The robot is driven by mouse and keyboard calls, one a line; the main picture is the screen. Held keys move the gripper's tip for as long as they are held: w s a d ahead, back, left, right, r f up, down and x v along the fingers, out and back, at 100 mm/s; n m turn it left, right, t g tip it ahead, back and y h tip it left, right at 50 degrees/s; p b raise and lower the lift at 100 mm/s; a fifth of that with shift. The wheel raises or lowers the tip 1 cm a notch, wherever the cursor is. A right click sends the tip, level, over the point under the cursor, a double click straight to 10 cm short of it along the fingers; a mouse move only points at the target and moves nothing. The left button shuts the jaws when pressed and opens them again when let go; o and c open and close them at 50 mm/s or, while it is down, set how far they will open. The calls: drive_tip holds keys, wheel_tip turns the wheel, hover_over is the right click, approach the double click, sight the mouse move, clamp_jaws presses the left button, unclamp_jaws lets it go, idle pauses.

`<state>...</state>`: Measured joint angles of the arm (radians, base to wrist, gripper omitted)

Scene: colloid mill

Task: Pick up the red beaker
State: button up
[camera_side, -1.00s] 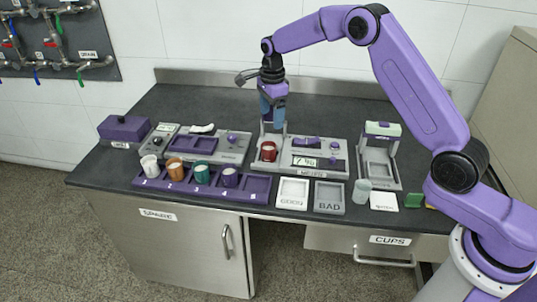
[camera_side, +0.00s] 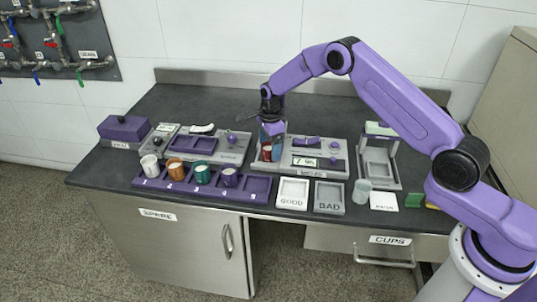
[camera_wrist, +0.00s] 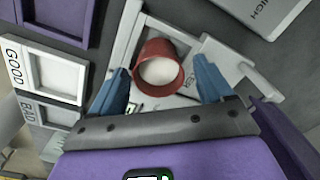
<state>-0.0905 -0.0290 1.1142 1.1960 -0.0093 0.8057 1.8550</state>
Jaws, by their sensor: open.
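The red beaker (camera_side: 267,154) stands upright on the left part of a grey instrument with a display. It holds something white, seen from above in the wrist view (camera_wrist: 160,66). My gripper (camera_side: 271,142) is low over the instrument at the beaker. In the wrist view my gripper's two blue fingers (camera_wrist: 163,82) are open, one on each side of the beaker, with visible gaps. In the side view the fingers partly cover the beaker.
White, orange, green and purple cups stand in a purple rack (camera_side: 258,190) to the left. GOOD (camera_side: 293,193) and BAD (camera_side: 329,197) trays lie in front. A grey device (camera_side: 379,165) and a pale cup (camera_side: 362,192) are to the right. The back counter is clear.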

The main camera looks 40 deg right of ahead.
drive_tip(key=shift+f, duration=0.3)
drive_tip(key=c, duration=1.1)
drive_tip(key=shift+c, duration=0.2)
drive_tip(key=shift+r, duration=0.1)
